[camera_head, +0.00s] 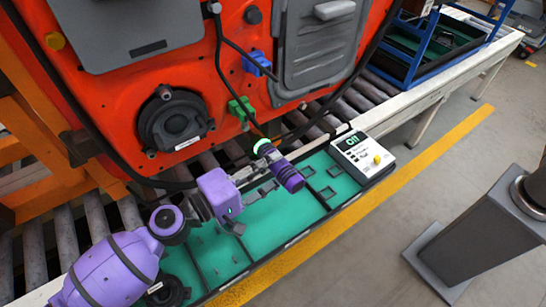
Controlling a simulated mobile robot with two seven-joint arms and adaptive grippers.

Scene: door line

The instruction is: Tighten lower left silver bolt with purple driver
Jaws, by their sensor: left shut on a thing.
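The purple driver (288,176) is in my left gripper (268,171), which is shut on it. The driver is tilted, its purple end toward the lower right and its green glowing ring toward the door's lower edge. The orange-red door (110,88) fills the upper left. I cannot make out the lower left silver bolt, nor tell whether the driver's tip touches anything. My right gripper is out of view.
A roller conveyor (345,105) runs beneath the door. A blue rack (440,40) stands upper right. Cables hang across the door. A grey post stands at right.

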